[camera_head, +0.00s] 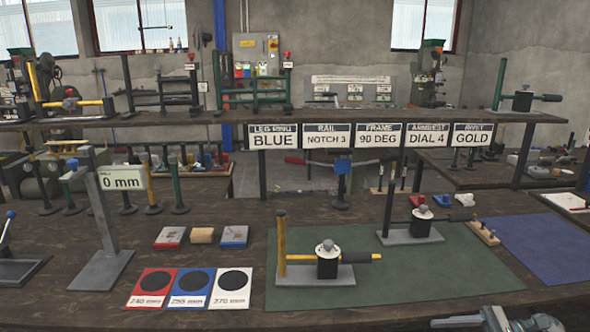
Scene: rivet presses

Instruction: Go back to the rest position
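On the dark wooden bench (60,305), a green mat (430,282) carries a press with a yellow post and handle (327,262). Behind it to the right stands a second press with a dark post (410,222). Both stand upright on grey base plates, and nothing grips them.
A grey stand (108,225) bears a "0 mm" sign. Three coloured cards (188,288) lie in front. A blue mat (548,245) is at the right. A raised shelf (350,116) holds signs and fixtures.

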